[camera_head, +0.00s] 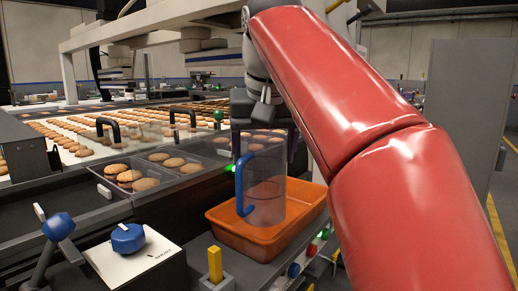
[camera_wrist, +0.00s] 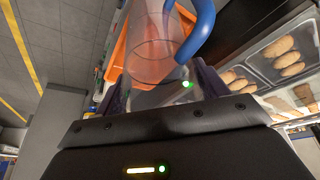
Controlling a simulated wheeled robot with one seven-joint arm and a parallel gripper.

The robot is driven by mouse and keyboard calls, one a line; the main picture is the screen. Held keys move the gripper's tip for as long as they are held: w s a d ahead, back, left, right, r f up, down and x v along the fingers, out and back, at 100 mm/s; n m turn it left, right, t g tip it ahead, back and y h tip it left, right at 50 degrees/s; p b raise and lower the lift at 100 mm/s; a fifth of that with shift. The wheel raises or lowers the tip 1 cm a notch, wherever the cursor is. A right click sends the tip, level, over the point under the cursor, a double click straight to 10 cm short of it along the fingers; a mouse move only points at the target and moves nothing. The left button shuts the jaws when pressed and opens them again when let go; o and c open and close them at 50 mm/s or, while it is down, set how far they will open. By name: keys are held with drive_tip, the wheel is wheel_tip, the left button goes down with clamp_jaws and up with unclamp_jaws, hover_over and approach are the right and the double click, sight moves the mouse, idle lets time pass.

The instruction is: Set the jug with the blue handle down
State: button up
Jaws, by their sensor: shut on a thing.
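The clear jug with the blue handle (camera_head: 263,200) stands upright in the head view, its lower part over or in the orange tray (camera_head: 222,222). I cannot tell whether its base touches the tray floor. Its handle faces left. My gripper (camera_head: 264,148) is shut on the jug's upper part from above, with dark fingers on either side. In the wrist view the jug (camera_wrist: 150,50) lies between the fingers, with the blue handle at its upper right and the orange tray behind it. The jug looks empty.
A biscuit tray (camera_head: 147,194) in a dark frame lies left of the jug, with a conveyor of biscuits behind. A blue knob (camera_head: 128,237), a blue-tipped lever (camera_head: 58,227) and a yellow block (camera_head: 215,263) stand in front. Buttons (camera_head: 294,270) line the counter's right edge.

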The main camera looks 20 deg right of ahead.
drive_tip(key=shift+b+x, duration=0.6)
drive_tip(key=shift+x, duration=0.25)
drive_tip(key=shift+s+f, duration=0.15)
drive_tip(key=o, duration=1.2)
drive_tip(key=shift+o, duration=0.2)
